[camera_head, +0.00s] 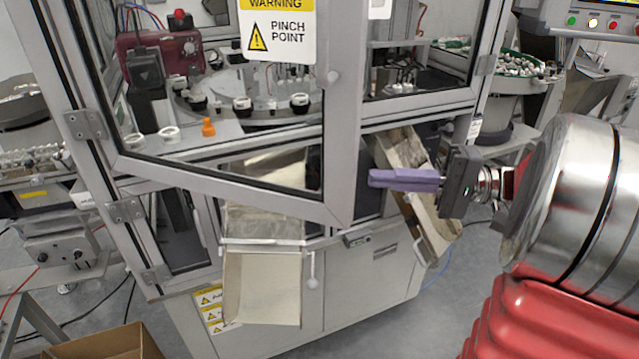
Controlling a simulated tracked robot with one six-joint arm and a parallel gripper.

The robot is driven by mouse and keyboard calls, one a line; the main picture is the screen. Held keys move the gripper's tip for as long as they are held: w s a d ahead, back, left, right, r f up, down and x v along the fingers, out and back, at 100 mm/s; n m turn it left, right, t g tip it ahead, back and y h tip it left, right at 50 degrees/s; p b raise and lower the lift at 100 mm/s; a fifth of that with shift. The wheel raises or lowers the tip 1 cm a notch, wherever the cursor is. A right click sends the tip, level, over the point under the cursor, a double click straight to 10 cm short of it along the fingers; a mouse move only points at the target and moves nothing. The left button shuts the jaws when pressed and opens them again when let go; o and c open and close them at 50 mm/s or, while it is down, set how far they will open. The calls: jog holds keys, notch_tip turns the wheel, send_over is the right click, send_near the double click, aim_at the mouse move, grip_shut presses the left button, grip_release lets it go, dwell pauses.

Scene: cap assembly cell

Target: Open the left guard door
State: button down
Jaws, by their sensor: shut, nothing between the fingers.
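The left guard door (343,150) is a grey metal frame with a clear pane and a yellow "WARNING PINCH POINT" sign (277,28). It is hinged on the left, at a hinge (86,125). It appears to stand ajar, with its lower free corner swung out in front of the cabinet. My gripper (372,179) has purple fingers, shut and empty, pointing left. It is just right of the door's free edge and below the knob. A narrow gap shows between fingertips and door; depth is hard to judge.
A sloped chute (415,195) lies behind my gripper. A control panel (590,20) is at upper right. A cardboard box (105,343) stands at lower left.

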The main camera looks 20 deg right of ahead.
aim_at(322, 190)
jog(key=shift+w+a, duration=0.1)
jog(key=shift+a, duration=0.05)
jog(key=shift+w+a, duration=0.2)
jog(key=shift+a, duration=1.7)
jog(key=shift+w+a, duration=0.2)
jog(key=shift+a, duration=1.65)
jog(key=shift+w+a, duration=0.2)
jog(key=shift+a, duration=1.7)
jog(key=shift+s+a, duration=0.1)
jog(key=shift+a, duration=0.05)
